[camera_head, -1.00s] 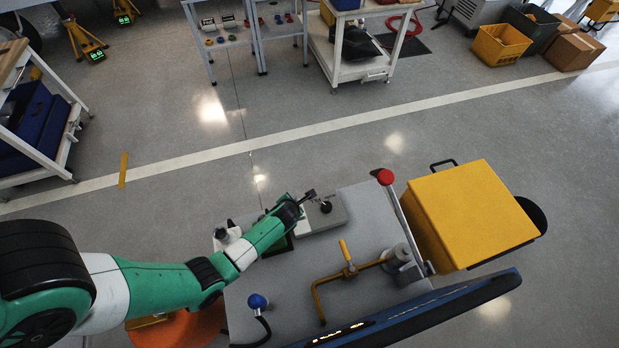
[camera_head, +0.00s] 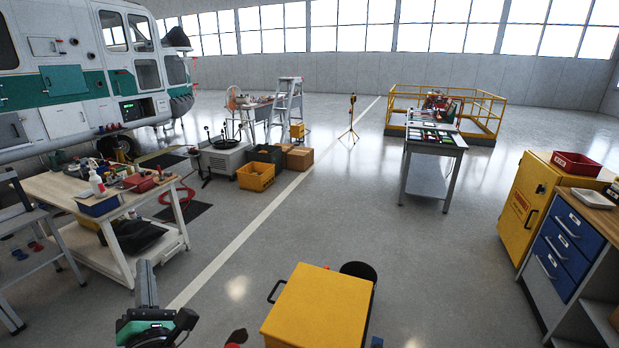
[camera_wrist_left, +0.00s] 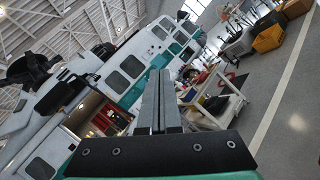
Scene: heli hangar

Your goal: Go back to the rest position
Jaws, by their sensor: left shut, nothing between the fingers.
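My left gripper (camera_head: 147,270) rises from the bottom edge of the head view, left of the middle, with its fingers pointing up. In the left wrist view its two fingers (camera_wrist_left: 158,78) lie side by side, shut and empty. Only the end of the arm shows in the head view; the rest is out of frame. The gripper touches nothing that I can see. My right gripper is not in view.
A yellow box (camera_head: 317,310) stands right of the gripper at the bottom. A white workbench (camera_head: 127,200) with tools is to the left. A helicopter (camera_head: 80,75) stands behind it. A blue drawer cabinet (camera_head: 565,240) is at right. The middle floor is clear.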

